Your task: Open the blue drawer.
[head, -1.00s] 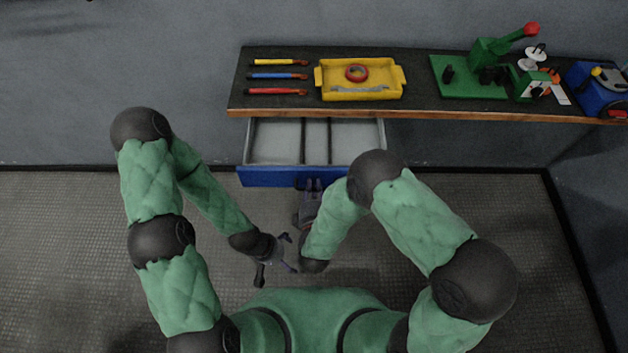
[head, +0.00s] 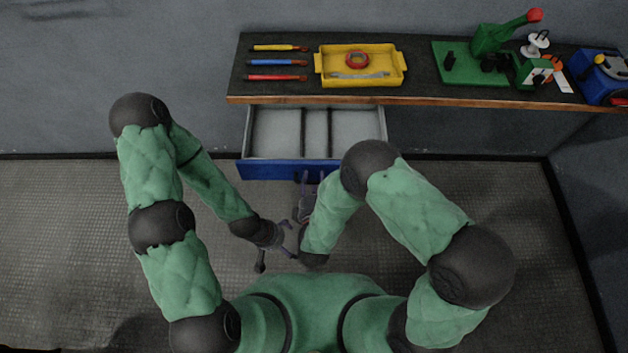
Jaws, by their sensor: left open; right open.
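The blue drawer (head: 270,169) stands pulled out below the workbench, its blue front toward me. Its pale inside, split by dark dividers, shows and looks empty. My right gripper (head: 308,180) is open, its fingertips close to the middle of the drawer front. I cannot tell whether it touches the front, and any handle there is hidden. My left gripper (head: 277,250) is open and empty, lower and to the left, apart from the drawer.
Open floor (head: 80,230) lies to the left.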

